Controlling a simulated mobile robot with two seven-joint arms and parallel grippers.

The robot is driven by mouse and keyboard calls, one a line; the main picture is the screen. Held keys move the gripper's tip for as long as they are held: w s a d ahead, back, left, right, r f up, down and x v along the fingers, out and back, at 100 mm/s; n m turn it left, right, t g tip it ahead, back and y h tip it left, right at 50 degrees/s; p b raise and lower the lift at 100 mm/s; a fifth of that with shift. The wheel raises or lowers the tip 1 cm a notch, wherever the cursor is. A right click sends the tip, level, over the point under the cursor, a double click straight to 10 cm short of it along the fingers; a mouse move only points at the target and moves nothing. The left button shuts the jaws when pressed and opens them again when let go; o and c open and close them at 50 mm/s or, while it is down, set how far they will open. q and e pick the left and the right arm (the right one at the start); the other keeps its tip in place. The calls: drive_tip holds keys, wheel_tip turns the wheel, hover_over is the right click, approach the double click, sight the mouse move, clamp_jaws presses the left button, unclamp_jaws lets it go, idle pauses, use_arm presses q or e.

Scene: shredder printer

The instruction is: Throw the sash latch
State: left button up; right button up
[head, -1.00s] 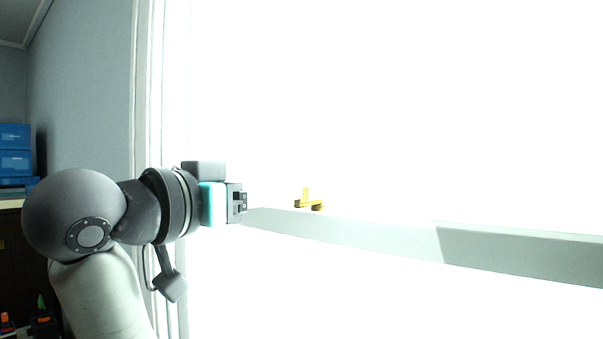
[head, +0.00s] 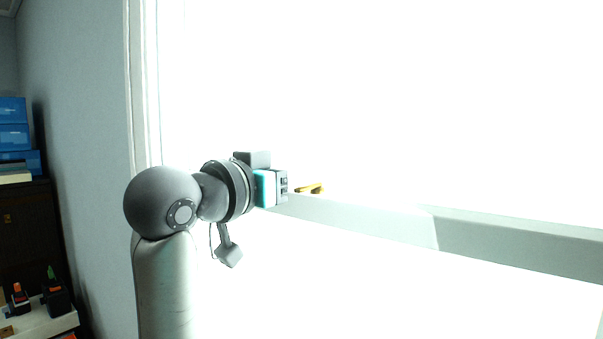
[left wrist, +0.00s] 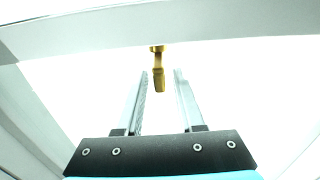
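The brass-yellow sash latch (head: 310,188) sits on the pale window rail (head: 360,216) in the head view. It looks low and flat there, with no part standing up. In the left wrist view the latch (left wrist: 158,74) hangs in the picture from the rail (left wrist: 90,36), its lever pointing toward my gripper. My left gripper (head: 287,186) is just left of the latch in the head view. In the wrist view its two fingers (left wrist: 161,72) are apart, and the lever's end shows between their tips. I cannot tell whether either finger touches it. My right gripper is out of view.
The window is overexposed white around the rail. A white frame post (head: 142,90) stands at the left. Blue boxes (head: 14,137) on a dark cabinet (head: 28,225) and a low shelf with orange-and-black items (head: 20,296) are farther left.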

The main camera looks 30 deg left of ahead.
use_arm(q)
clamp_jaws()
drive_tip(key=shift+a+m+h, duration=0.15)
drive_tip(key=shift+m+h, duration=0.15)
drive_tip(key=shift+h, duration=0.2)
drive_tip(key=w+a+m+g+h, duration=0.1)
drive_tip(key=m+g+h, duration=0.3)
drive_tip(key=h, duration=0.1)
drive_tip(key=w+a+m+g+h, duration=0.1)
drive_tip(key=m+g+h, duration=0.3)
drive_tip(key=h, duration=0.1)
drive_tip(key=w+a+m+g+h, duration=0.1)
drive_tip(key=m+g+h, duration=0.3)
drive_tip(key=m+h, duration=0.1)
drive_tip(key=shift+a+g, duration=0.2)
drive_tip(key=shift+g, duration=0.2)
drive_tip(key=shift+w+f+m+g+h, duration=0.1)
drive_tip(key=shift+w+m+g+h, duration=0.15)
drive_tip(key=shift+m+g, duration=0.65)
